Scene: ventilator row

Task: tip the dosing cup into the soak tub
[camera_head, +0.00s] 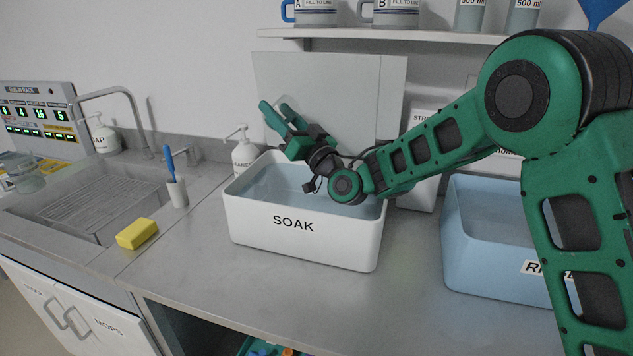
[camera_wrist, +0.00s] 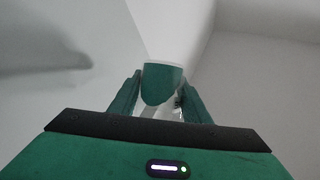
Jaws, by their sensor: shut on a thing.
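The soak tub (camera_head: 305,240) is a white box marked SOAK, with pale blue liquid inside, in the middle of the counter. My gripper (camera_head: 278,116) is above the tub's back left part, its fingers angled up and to the left. In the wrist view my gripper (camera_wrist: 161,96) is shut on a small cup (camera_wrist: 162,84) with a white rim and a green face, which I take to be the dosing cup. I cannot make the cup out in the head view, and its contents are hidden.
A blue tub (camera_head: 490,268) stands at the right, partly behind my arm. A white pump bottle (camera_head: 245,157) stands behind the soak tub's left corner. A yellow sponge (camera_head: 137,233) and a brush holder (camera_head: 177,192) are left, beside the sink (camera_head: 75,190). A shelf (camera_head: 400,35) holds mugs above.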

